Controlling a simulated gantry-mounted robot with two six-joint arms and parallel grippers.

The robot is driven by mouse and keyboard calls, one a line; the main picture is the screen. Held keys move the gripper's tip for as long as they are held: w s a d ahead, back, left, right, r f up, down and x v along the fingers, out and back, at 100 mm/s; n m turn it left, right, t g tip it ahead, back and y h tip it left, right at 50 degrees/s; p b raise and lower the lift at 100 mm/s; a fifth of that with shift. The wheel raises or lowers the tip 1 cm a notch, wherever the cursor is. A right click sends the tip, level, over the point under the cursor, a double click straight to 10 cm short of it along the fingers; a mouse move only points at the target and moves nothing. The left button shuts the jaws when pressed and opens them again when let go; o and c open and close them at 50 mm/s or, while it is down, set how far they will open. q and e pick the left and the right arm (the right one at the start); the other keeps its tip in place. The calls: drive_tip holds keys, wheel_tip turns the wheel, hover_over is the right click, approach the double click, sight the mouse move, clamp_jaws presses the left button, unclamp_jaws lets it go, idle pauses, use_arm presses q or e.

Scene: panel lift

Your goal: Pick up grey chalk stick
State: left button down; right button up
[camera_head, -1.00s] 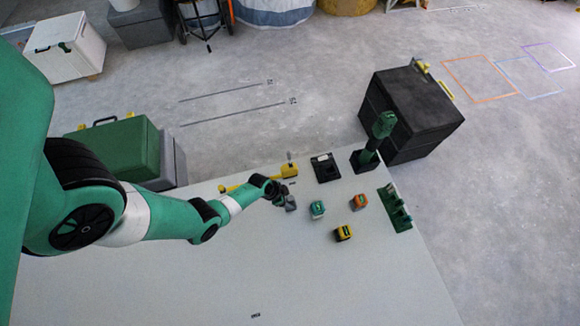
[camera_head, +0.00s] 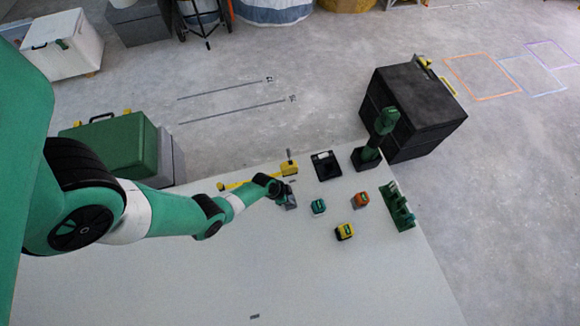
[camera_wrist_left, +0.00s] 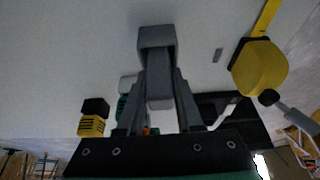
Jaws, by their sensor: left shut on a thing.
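The grey chalk stick (camera_wrist_left: 158,42) shows in the left wrist view as a thick grey block. My left gripper (camera_wrist_left: 160,90) is shut on it, one finger on each side. In the head view the left gripper (camera_head: 279,192) is over the table's far part, with the small grey block (camera_head: 291,201) at its fingertips. The gripper hides part of the block, and I cannot tell whether it is clear of the table. My right gripper is not in view.
Teal (camera_head: 318,207), orange (camera_head: 361,200) and yellow-black (camera_head: 344,232) blocks stand to the right on the pale table (camera_head: 250,270). A yellow tool (camera_head: 288,168), black tray (camera_head: 326,166), green upright tool (camera_head: 381,130) and green rack (camera_head: 398,206) are near the edges.

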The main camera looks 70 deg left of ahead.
sight(291, 196)
use_arm(q)
wheel_tip(291, 196, up, 4)
drive_tip(key=p, duration=0.3)
drive_tip(key=s+d+r+p, duration=0.7)
drive_tip(key=d+r+p, duration=0.2)
drive_tip(key=d, duration=0.3)
drive_tip(key=shift+p, duration=0.7)
drive_tip(key=shift+s+d, duration=0.1)
